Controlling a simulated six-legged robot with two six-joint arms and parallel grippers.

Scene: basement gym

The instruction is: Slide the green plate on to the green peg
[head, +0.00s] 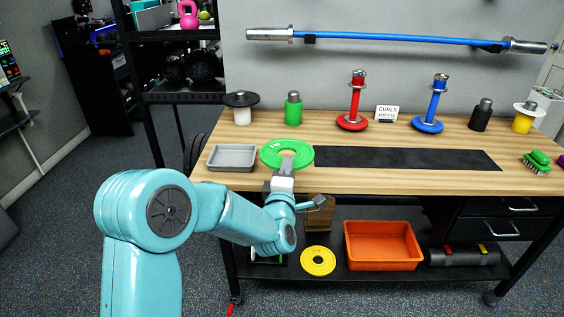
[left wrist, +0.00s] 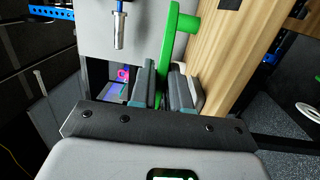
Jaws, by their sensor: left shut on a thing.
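The green plate (head: 270,161), a ring with a centre hole, is at the table's front left, looking roughly level in the head view. My left gripper (head: 290,165) is shut on its near rim. In the left wrist view the plate (left wrist: 170,62) shows edge-on between the fingers (left wrist: 163,88). Whether it touches the table is unclear. The green peg (head: 293,112), a green cylinder with a grey top, stands upright behind the plate, apart from it and bare of any plate. My right gripper is not in view.
A grey tray (head: 231,166) lies left of the plate. A white peg with a black disc (head: 241,99) stands left of the green peg. Red (head: 357,95) and blue (head: 435,100) stands are to the right. A dark mat (head: 410,158) covers the clear middle.

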